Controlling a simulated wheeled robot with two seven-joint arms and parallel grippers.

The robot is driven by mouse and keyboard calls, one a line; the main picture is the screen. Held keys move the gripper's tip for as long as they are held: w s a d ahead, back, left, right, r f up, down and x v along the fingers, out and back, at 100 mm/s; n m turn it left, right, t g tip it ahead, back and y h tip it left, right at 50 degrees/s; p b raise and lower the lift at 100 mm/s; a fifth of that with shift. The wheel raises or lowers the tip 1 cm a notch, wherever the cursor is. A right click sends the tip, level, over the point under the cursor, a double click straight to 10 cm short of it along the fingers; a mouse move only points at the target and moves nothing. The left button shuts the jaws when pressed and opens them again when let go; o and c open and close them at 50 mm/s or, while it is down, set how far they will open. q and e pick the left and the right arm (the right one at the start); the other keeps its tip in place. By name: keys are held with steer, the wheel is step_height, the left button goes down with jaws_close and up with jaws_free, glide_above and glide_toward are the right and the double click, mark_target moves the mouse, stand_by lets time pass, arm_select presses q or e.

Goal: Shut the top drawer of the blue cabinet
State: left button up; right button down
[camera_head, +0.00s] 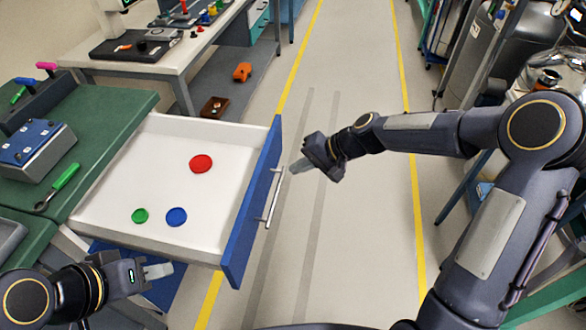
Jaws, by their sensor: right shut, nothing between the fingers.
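The top drawer (120,190) of the blue cabinet is pulled far out. It has a white inside, a blue front panel (253,200) and a pale bar handle (273,198). A red disc (201,164), a green disc (140,216) and a blue disc (176,217) lie in it. My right gripper (299,166) is shut and empty, just right of the drawer front near the handle's far end; a small gap seems to show. My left gripper (158,270) is below the drawer's near side in the picture; its finger opening cannot be made out.
A green bench top (100,112) left of the drawer holds a green-handled tool (65,177) and a blue-topped box (32,140). A white table (165,58) stands behind. An orange object (242,72) lies on its lower shelf. The floor aisle (350,240) on the right is clear.

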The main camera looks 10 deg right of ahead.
mark_target(266, 182)
steer(key=x, duration=0.8)
steer(key=shift+a+f, duration=0.1)
steer(key=shift+f, duration=0.05)
arm_select(q)
steer(key=shift+r, duration=0.2)
